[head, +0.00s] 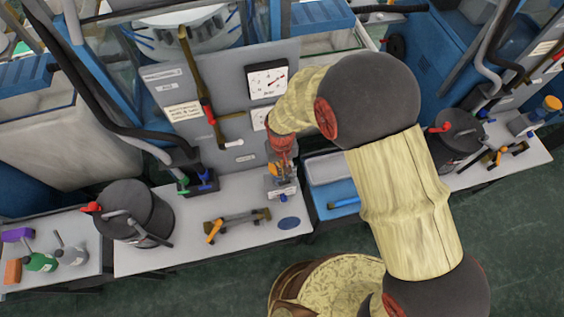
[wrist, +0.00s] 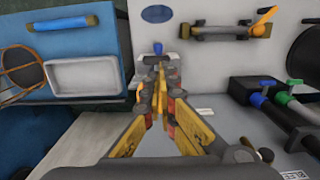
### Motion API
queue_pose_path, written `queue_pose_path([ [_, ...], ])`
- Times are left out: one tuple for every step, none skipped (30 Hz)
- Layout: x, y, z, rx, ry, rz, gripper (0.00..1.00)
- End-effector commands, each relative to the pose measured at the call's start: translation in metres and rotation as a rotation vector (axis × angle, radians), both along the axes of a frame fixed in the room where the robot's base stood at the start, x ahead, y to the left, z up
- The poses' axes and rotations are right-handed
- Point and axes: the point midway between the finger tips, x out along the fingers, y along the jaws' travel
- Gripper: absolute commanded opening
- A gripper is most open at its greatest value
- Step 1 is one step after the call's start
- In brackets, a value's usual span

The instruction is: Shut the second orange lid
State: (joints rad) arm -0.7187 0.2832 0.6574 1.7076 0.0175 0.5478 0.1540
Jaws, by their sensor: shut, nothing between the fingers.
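My gripper (head: 280,172) points down over a small grey fitting near the right end of the left white bench. Its yellow fingers (wrist: 160,66) are shut in the wrist view, with nothing seen between them. A blue knob (wrist: 158,47) of that fitting shows just beyond the fingertips, and also in the head view (head: 283,198). The fingers hide most of the fitting, so I cannot tell whether it has an orange lid, or whether they touch it. Another fitting on the right bench has a round orange lid (head: 552,102); I cannot tell whether it is open or shut.
A dark canister (head: 138,210) with a red lever stands left on the bench. A bar with an orange clamp (head: 238,223) lies near the front edge, beside a blue oval (head: 289,223). A grey panel with a gauge (head: 267,80) rises behind. A white tray (wrist: 85,76) lies on blue.

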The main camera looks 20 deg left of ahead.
Motion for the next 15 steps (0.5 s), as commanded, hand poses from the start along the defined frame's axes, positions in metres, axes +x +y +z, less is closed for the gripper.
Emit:
queue_pose_path([
  [-0.001,-0.001,-0.010,-0.002,0.002,0.000,0.00],
  [-0.001,-0.001,-0.016,-0.002,0.003,0.000,0.00],
  [-0.002,-0.001,-0.023,-0.003,0.003,0.000,0.00],
  [-0.002,-0.001,-0.027,-0.002,0.003,0.000,0.00],
  [-0.002,-0.001,-0.032,-0.002,0.003,0.001,0.00],
  [-0.003,-0.002,-0.037,-0.003,0.003,0.001,0.00],
  [-0.003,-0.002,-0.040,-0.002,0.003,0.001,0.00],
  [-0.002,-0.001,-0.043,0.000,0.001,0.001,0.00],
  [-0.002,-0.001,-0.047,0.000,0.001,0.001,0.00],
  [-0.002,-0.001,-0.049,0.000,0.001,0.001,0.00],
  [-0.002,-0.001,-0.051,0.000,0.001,0.001,0.00],
  [-0.003,-0.001,-0.053,0.000,0.001,0.001,0.00],
  [-0.003,-0.001,-0.055,0.000,0.000,0.001,0.00],
  [-0.003,-0.001,-0.055,0.000,0.000,0.001,0.00],
  [-0.002,-0.001,-0.056,0.000,0.000,0.001,0.00],
])
